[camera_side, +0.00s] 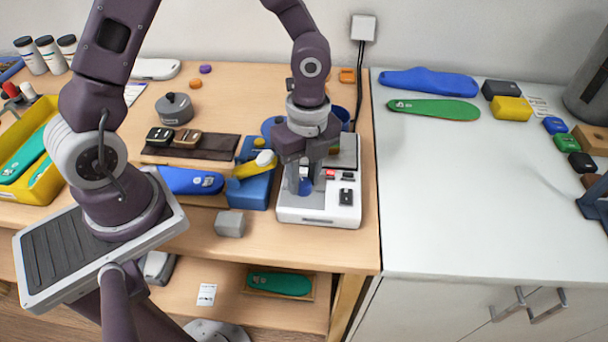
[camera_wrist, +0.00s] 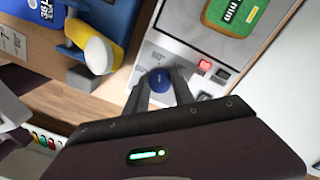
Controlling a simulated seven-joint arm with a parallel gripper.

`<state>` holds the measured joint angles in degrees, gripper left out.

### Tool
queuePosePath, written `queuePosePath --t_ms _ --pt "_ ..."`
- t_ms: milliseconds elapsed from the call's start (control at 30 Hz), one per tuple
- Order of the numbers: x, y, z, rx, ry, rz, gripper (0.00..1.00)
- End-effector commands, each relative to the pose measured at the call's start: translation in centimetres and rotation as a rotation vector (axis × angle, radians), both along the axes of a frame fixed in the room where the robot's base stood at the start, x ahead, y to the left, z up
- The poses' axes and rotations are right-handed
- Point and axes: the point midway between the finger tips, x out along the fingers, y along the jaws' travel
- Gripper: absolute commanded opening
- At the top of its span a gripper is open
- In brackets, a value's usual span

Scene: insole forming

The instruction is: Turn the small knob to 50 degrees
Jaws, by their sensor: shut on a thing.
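The small knob (camera_wrist: 157,80) is blue and round, on the front left of the white machine panel (camera_wrist: 186,30) in the wrist view. My gripper (camera_wrist: 160,88) is shut on it, one finger on each side. In the side view my gripper (camera_side: 305,184) points down over the left part of the white machine (camera_side: 318,215), and the blue knob shows only partly between the fingers.
A red button (camera_side: 330,174) and a black switch (camera_side: 346,196) sit right of the knob. A blue fixture with a yellow handle (camera_side: 254,167) stands close on the left. A grey block (camera_side: 230,223) lies in front. The white counter (camera_side: 450,200) has free room.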

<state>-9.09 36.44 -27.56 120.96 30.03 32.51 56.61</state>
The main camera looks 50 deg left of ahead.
Motion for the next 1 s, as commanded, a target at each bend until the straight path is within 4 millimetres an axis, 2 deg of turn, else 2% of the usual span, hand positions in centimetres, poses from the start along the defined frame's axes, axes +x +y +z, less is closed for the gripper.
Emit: queuePosePath --t_ms 1000 --pt "-0.21 -0.01 0.06 -0.002 -0.003 0.913 0.0"
